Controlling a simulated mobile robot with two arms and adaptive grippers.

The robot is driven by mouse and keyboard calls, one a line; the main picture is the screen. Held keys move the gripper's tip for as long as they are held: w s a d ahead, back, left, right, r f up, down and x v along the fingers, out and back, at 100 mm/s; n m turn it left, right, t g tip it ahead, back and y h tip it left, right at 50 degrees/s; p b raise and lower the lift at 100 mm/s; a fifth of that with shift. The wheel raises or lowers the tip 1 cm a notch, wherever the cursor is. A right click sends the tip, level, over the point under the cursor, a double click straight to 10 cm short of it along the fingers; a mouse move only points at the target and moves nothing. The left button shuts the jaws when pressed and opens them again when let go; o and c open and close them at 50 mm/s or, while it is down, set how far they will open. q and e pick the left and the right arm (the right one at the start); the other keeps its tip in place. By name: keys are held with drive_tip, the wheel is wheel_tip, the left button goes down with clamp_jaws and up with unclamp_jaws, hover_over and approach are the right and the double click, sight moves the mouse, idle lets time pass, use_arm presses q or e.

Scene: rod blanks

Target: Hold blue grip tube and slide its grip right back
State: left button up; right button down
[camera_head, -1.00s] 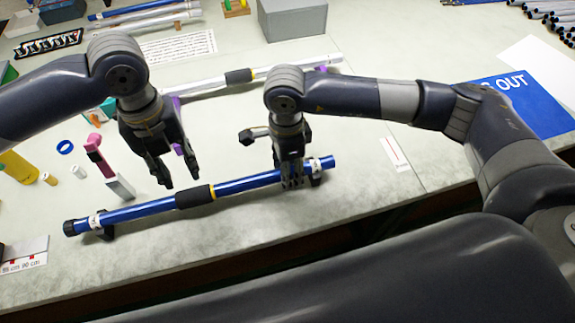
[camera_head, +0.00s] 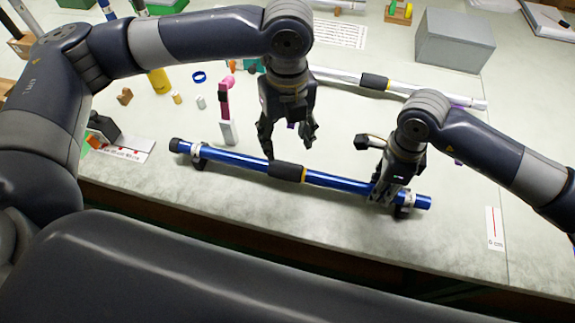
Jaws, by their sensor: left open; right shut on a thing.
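The blue tube (camera_head: 236,160) lies near the front edge of the table, resting on a black support near each end. A black grip (camera_head: 286,172) with a yellow band at its right edge sits around the tube near its middle. A black cap (camera_head: 175,145) is on the tube's left end. My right gripper (camera_head: 383,194) is shut on the blue tube near its right end, just left of the right support. My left gripper (camera_head: 290,150) is open and empty above the tube, close to the grip; its left fingertip looks near the tube, but contact cannot be told.
A silver tube (camera_head: 425,90) with a black grip lies behind. A pink and grey stand (camera_head: 226,105) is left of my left gripper. A grey box (camera_head: 455,42) stands at the back right. A red-marked strip (camera_head: 494,228) lies at the right front.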

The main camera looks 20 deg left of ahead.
sight(286, 166)
use_arm(q)
wheel_tip(286, 166, down, 11)
drive_tip(key=n, duration=1)
drive_tip(key=shift+s+a+n, duration=0.1)
drive_tip(key=shift+s+n, duration=0.05)
drive_tip(key=shift+n, duration=0.25)
drive_tip(key=shift+c, duration=0.6)
